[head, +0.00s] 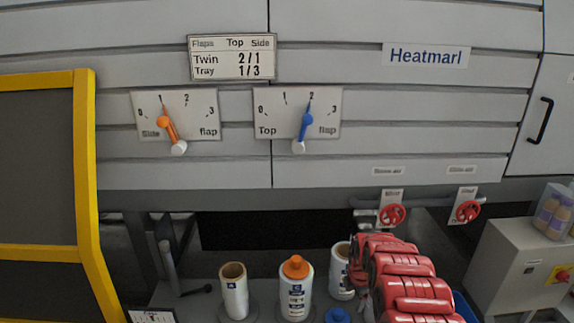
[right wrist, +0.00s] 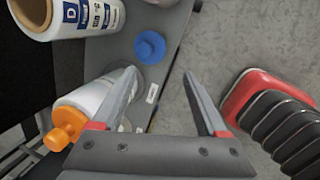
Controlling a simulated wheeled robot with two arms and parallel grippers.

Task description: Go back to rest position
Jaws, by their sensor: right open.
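My right arm (head: 400,275) reaches in from the lower right in the head view, its red links in front of the shelf. My right gripper (right wrist: 160,85) is open in the right wrist view, with nothing between its two fingers. Its left finger overlaps the white container with the orange cap (right wrist: 70,125) in the picture; I cannot tell whether they touch. That container (head: 295,290) stands upright in the head view. My left gripper is not in view.
A brown-topped roll (head: 235,292) stands left of the orange-capped container; another (head: 341,272) is partly behind my arm. A blue cap (right wrist: 150,47) lies on the shelf. The side flap pointer (head: 167,126) is at 1, the top flap pointer (head: 306,123) at 2. Red valves (head: 392,215) are behind my arm.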

